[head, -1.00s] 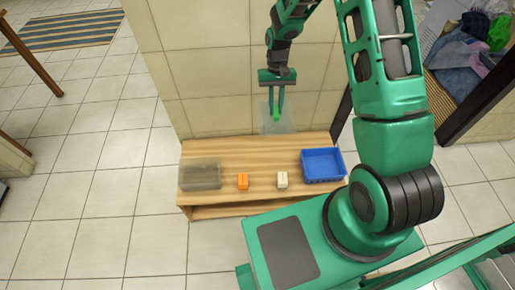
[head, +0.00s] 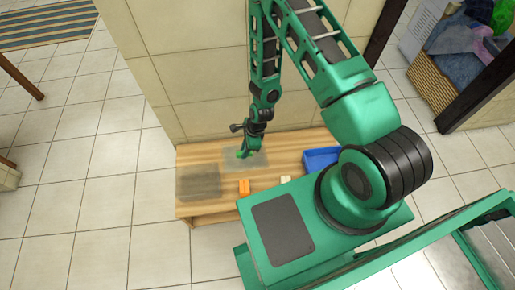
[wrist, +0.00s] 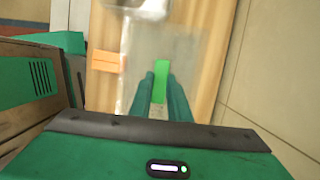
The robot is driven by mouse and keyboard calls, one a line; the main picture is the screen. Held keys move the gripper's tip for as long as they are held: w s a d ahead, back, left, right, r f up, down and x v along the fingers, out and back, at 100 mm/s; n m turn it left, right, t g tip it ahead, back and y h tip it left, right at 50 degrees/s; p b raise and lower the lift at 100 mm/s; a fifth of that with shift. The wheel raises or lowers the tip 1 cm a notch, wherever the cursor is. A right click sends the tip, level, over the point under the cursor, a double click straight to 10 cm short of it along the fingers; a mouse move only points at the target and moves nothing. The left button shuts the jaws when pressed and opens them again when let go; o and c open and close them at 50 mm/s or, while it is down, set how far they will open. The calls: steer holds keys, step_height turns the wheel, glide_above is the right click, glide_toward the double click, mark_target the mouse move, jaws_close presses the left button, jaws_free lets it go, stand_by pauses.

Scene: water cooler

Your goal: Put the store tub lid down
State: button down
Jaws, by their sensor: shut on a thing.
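The store tub lid (head: 233,163) is a clear, flat sheet with a green handle (wrist: 162,72). My gripper (head: 244,154) is shut on that handle, and its two fingers also show in the wrist view (wrist: 160,90). The lid lies roughly level over the back middle of the wooden bench (head: 188,155). I cannot tell whether it touches the bench top or hovers just above it. The grey see-through store tub (head: 198,184) stands at the bench's left end, apart from the lid.
An orange block (head: 244,187) sits in front of the lid and shows beside it in the wrist view (wrist: 106,62). A white block (head: 285,180) is to its right. A blue tray (head: 318,160) at the right is partly hidden by my arm. A tiled wall stands behind.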

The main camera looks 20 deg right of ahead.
steer(key=w+d+f, duration=0.2)
steer(key=d, duration=0.1)
steer(key=w+d+f, duration=0.1)
steer(key=d+f, duration=0.1)
steer(key=d, duration=0.1)
steer(key=w+d+f, duration=0.2)
steer(key=d+f, duration=0.1)
steer(key=shift+w+d, duration=0.3)
steer(key=shift+d, duration=0.1)
steer(key=shift+f, duration=2)
steer(key=c, duration=1.7)
jaws_free()
steer(key=shift+o, duration=0.2)
steer(key=v, duration=1.2)
